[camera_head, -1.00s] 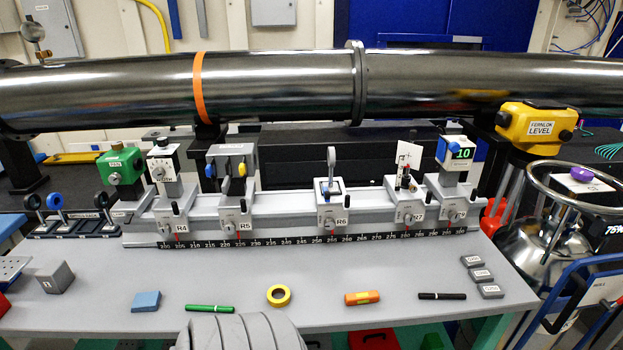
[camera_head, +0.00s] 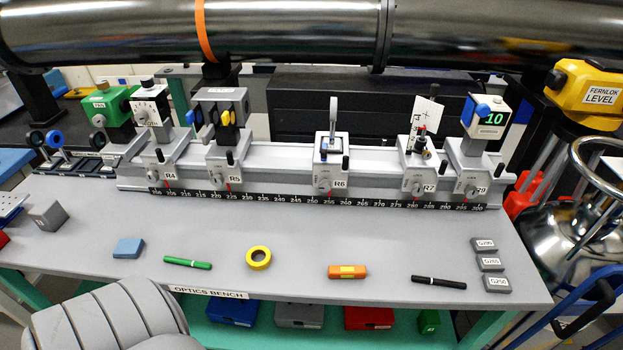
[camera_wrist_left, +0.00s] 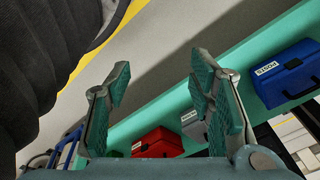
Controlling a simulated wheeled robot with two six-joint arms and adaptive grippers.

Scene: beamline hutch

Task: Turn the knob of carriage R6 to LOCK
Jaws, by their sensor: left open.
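Carriage R6 (camera_head: 328,170) stands on the rail of the optics bench, right of the middle in the head view, with an upright grey post-mounted part on top. Its round grey knob (camera_head: 323,184) is on the front face, left of the R6 label. The knob's setting is too small to read. My left gripper (camera_wrist_left: 160,85) is open and empty in the left wrist view, with a teal shelf and boxes below the bench behind its fingers. Neither gripper shows in the head view.
Carriages R4 (camera_head: 163,172), R5 (camera_head: 225,170), R7 (camera_head: 420,172) and R9 (camera_head: 470,175) share the rail. On the bench front lie a blue block (camera_head: 128,248), green marker (camera_head: 188,263), yellow tape roll (camera_head: 258,258), orange block (camera_head: 347,272) and black pen (camera_head: 438,281). The long tube (camera_head: 300,35) runs behind.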

